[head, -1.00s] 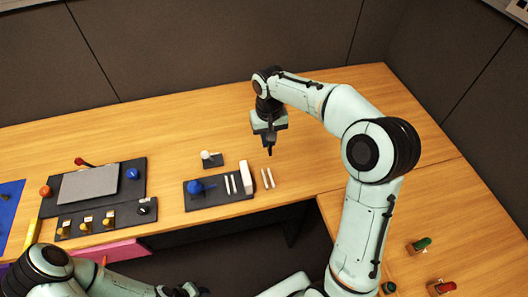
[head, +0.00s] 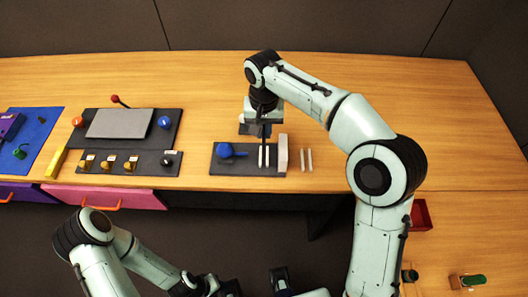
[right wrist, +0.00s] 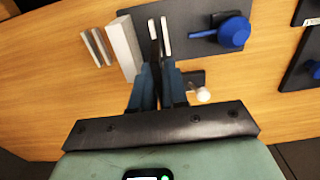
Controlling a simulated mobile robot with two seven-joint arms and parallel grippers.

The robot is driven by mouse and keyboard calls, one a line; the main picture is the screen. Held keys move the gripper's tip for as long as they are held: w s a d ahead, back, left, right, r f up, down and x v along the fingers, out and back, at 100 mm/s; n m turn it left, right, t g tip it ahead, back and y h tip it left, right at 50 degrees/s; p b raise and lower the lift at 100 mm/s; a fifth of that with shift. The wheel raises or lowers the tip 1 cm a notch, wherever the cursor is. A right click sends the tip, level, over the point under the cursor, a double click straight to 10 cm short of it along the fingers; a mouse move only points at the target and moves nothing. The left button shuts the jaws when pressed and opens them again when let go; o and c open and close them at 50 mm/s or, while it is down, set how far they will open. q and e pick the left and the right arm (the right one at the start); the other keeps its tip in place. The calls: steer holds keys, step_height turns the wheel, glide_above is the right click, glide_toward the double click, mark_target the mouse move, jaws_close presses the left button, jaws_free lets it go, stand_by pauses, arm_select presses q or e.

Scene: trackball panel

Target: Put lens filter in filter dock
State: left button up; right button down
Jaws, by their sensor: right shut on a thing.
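My right gripper (head: 264,132) points down over the dark panel. It also shows in the right wrist view (right wrist: 157,72), shut on a thin dark piece (right wrist: 157,44) seen nearly edge-on, which seems to be the lens filter. The dark piece reaches in among two upright white strips (right wrist: 165,27) on the panel, which seem to be the filter dock. The strips also show in the head view (head: 267,157). I cannot tell whether the piece touches them. My left gripper (head: 226,288) is low at the bottom edge, its jaws unclear.
Two more white strips (head: 305,160) stand on the table to the right. A white knob (right wrist: 203,95) is close to my right fingers. The table back is clear.

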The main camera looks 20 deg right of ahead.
step_height(320, 180, down, 10)
steer(key=shift+w+r+b, duration=0.1)
steer(key=shift+b, duration=0.45)
steer(key=shift+f, duration=0.3)
steer(key=c, duration=1.1)
jaws_free()
steer(key=shift+c, duration=0.2)
steer(key=shift+r, duration=0.2)
step_height(320, 180, up, 12)
steer(key=shift+r+p, duration=0.1)
steer(key=shift+p, duration=0.85)
